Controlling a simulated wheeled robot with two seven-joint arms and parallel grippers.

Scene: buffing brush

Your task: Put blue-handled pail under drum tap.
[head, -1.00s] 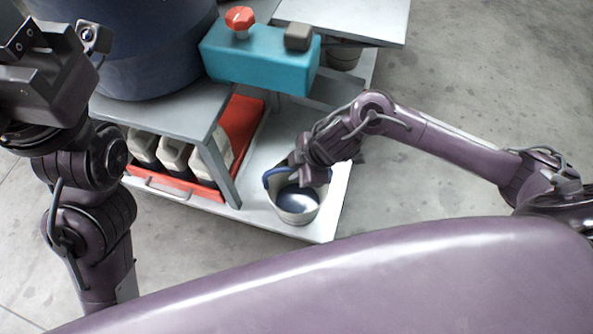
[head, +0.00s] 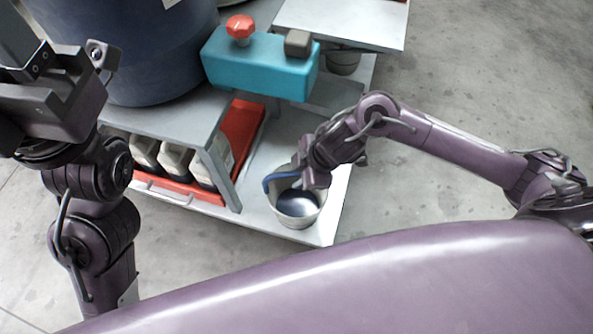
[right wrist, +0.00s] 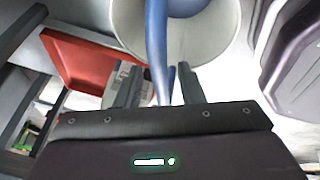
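The pale metal pail (head: 301,217) stands upright on the low grey shelf, with its blue handle (head: 279,180) raised along the far rim. My right gripper (head: 312,184) is at the rim. In the right wrist view, the blue handle (right wrist: 157,45) runs between the fingers (right wrist: 160,88), which look apart with small gaps beside it; the pail (right wrist: 205,35) lies just beyond. The dark blue drum (head: 130,55) stands at upper left. A teal block (head: 258,65) with a red knob (head: 240,27) sits beside it. My left gripper (head: 50,90) is at upper left; its fingertips are unclear.
A red tray (head: 240,130) with several dark-and-white bottles (head: 175,158) lies under the grey stand (head: 185,122), left of the pail. Another small pail (head: 343,62) stands beyond the teal block. The shelf's right edge (head: 345,195) is close to the pail.

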